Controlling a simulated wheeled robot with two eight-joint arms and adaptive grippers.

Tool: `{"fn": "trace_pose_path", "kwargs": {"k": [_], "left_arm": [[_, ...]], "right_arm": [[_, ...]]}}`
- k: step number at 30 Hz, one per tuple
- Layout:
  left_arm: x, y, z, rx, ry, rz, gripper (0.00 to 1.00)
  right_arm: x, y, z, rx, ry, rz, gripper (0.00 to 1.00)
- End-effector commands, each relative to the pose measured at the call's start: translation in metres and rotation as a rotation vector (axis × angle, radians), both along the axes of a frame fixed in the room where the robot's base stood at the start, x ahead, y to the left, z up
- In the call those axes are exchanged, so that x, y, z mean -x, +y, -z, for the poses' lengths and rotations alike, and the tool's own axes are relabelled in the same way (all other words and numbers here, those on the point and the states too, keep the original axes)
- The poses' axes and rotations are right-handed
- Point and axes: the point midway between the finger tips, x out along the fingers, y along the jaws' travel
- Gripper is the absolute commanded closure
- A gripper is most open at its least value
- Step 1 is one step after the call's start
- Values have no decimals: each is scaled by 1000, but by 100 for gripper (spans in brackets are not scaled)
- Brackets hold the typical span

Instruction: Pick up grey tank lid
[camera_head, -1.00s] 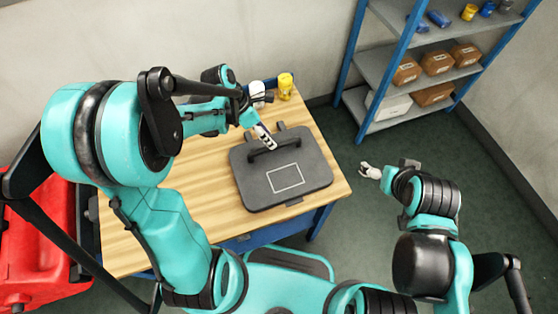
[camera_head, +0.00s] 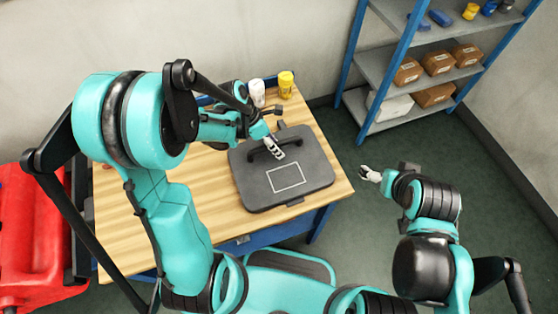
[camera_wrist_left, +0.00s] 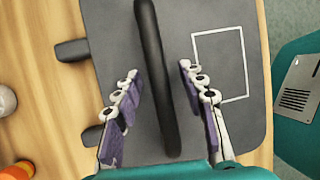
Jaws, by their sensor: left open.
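The grey tank lid (camera_head: 305,190) lies flat on the wooden table, with a raised dark handle along its far side and a white rectangle outline on top. My left gripper (camera_head: 275,153) is over the handle. In the left wrist view, the left gripper (camera_wrist_left: 158,90) is open, its two fingers on either side of the lid's handle (camera_wrist_left: 155,60) with gaps to both. Whether the fingertips are level with the handle is hard to tell. My right gripper (camera_head: 371,174) is off to the right, beyond the table edge; its jaw state is too small to read.
A white bottle (camera_head: 257,93) and a yellow bottle (camera_head: 286,84) stand at the table's back edge. A blue-framed shelf (camera_head: 395,62) with boxes stands at back right. A red container (camera_head: 32,240) is left of the wooden table (camera_head: 120,235).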

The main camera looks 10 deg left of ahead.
Motion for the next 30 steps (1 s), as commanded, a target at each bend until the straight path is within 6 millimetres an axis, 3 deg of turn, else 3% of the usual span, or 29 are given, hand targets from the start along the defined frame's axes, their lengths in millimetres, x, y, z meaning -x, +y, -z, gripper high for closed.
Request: {"fn": "trace_pose_path", "kwargs": {"k": [4, 8, 9, 25, 30], "left_arm": [[0, 0, 2, 0, 0, 0, 62], [0, 0, 2, 0, 0, 0, 96], [0, 0, 2, 0, 0, 0, 100], [0, 0, -1, 1, -1, 0, 100], [0, 0, -16, 1, -1, 0, 100]], "right_arm": [[0, 0, 3, 0, 0, 0, 13], [0, 0, 2, 0, 0, 0, 13], [0, 0, 2, 0, 0, 0, 13], [0, 0, 0, 0, 0, 0, 13], [0, 0, -8, 0, 0, 0, 13]]}}
